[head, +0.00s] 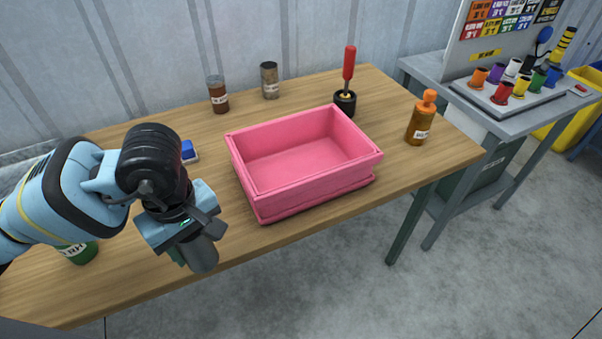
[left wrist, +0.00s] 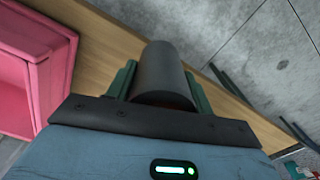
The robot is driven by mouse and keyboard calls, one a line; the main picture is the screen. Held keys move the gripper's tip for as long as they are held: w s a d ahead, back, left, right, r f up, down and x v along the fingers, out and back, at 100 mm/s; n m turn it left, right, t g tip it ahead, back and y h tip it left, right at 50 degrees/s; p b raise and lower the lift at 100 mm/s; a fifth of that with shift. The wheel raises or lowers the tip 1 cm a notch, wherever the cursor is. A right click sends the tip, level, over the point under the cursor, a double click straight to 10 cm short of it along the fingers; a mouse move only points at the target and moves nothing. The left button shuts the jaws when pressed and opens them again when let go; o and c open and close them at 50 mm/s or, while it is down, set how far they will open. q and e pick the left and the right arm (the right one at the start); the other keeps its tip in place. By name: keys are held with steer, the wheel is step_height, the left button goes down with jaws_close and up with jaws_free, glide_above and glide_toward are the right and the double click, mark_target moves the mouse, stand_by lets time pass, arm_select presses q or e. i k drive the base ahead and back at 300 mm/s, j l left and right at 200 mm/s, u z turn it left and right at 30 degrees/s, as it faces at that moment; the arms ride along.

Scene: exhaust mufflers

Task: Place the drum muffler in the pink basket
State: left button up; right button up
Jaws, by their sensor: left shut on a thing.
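The pink basket (head: 305,158) stands on the wooden table, and its inside looks empty. It also shows at the left edge of the left wrist view (left wrist: 38,75). My left gripper (head: 188,240) is left of the basket, near the table's front edge. It is shut on a grey cylinder, the drum muffler (head: 200,254). In the left wrist view the dark grey cylinder (left wrist: 162,72) sits between the two green fingers. Its lower part is hidden by the gripper body. My right gripper is not in view.
Behind the basket stand a brown jar (head: 217,94), a rusty can (head: 269,80) and a red-handled tool in a black holder (head: 345,100). An orange bottle (head: 421,118) is to its right. A blue-and-white item (head: 189,152) and a green can (head: 80,252) are at left.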

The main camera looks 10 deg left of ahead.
mark_target(322, 167)
steer(key=i+l, duration=0.1)
steer(key=l, duration=0.3)
steer(key=i+l, duration=0.1)
steer(key=l, duration=0.3)
steer(key=i+l, duration=0.15)
steer(key=l, duration=0.3)
